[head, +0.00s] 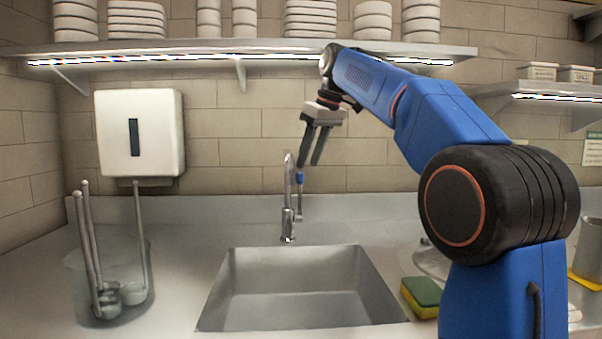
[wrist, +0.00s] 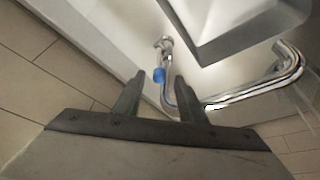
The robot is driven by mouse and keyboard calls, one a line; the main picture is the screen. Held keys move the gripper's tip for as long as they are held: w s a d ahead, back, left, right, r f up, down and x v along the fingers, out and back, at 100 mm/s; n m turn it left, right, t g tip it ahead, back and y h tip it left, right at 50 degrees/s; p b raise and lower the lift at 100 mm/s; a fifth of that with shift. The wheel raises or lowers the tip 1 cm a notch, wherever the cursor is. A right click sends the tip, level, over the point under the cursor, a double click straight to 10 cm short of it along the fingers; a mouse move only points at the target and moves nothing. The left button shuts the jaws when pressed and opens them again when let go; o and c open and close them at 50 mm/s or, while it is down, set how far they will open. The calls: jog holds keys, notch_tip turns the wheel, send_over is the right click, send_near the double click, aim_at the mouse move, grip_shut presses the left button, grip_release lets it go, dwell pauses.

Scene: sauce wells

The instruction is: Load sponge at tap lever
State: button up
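A yellow and green sponge (head: 421,297) lies on the counter to the right of the sink, partly cut off by my arm in the head view. The chrome tap (head: 289,205) stands behind the sink, and its lever has a blue end (head: 299,178). My gripper (head: 308,160) is open and empty, pointing down just above the blue lever end. In the wrist view, the blue lever end (wrist: 159,75) and the tap spout (wrist: 270,85) show beyond my open fingers (wrist: 160,100). The sponge is not in the wrist view.
The sink basin (head: 300,290) is empty. A clear container (head: 108,290) with several ladles stands at the left. A white dispenser (head: 140,133) hangs on the wall. A shelf (head: 240,50) with stacked bowls runs above. The counter behind the sink is clear beside the tap.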

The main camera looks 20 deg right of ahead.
jog(key=w+a, duration=0.1)
send_over(299, 197)
jog(key=shift+s+d+f, duration=0.1)
jog(key=shift+d+f, duration=0.05)
jog(key=shift+f, duration=1.05)
jog(key=shift+s+d+f, duration=0.1)
jog(key=shift+f, duration=1.05)
jog(key=shift+c, duration=0.2)
grip_shut()
